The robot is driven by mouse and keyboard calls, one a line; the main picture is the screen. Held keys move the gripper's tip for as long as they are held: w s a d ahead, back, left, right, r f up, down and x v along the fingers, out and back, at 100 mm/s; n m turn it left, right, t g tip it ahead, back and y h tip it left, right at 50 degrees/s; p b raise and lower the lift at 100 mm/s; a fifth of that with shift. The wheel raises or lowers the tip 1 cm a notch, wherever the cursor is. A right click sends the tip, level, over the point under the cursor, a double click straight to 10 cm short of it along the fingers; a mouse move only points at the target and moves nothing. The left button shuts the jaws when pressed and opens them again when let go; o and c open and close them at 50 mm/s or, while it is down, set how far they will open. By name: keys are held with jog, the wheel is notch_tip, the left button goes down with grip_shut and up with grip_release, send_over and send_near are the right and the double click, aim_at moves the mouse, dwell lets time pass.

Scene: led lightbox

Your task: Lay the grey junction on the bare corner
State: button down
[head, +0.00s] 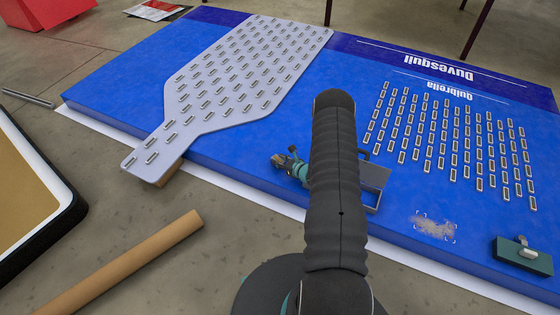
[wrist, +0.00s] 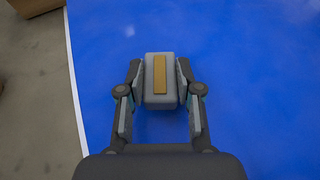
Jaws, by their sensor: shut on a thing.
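The grey junction (wrist: 150,98) is a small rounded block with a tan strip on top. My gripper (wrist: 160,92) is shut on it, one finger against each side, with blue surface below. In the head view, part of my gripper (head: 290,163) shows left of my dark arm, over the front part of the blue panel (head: 230,150). I cannot make out the junction clearly there. A scuffed, bare patch (head: 435,227) with pale corner marks lies near the panel's front right, to the right of my arm.
A teal block with a grey lever (head: 523,255) sits right of the patch. An open grey holder (head: 374,178) stands just right of my arm. A perforated-looking grey plate (head: 240,75) covers the left; rows of small modules (head: 450,140) fill the right. A cardboard tube (head: 125,265) lies on the floor.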

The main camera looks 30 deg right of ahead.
jog(key=shift+f, duration=0.15)
jog(key=c, duration=0.8)
grip_release()
jog(key=shift+o, duration=0.2)
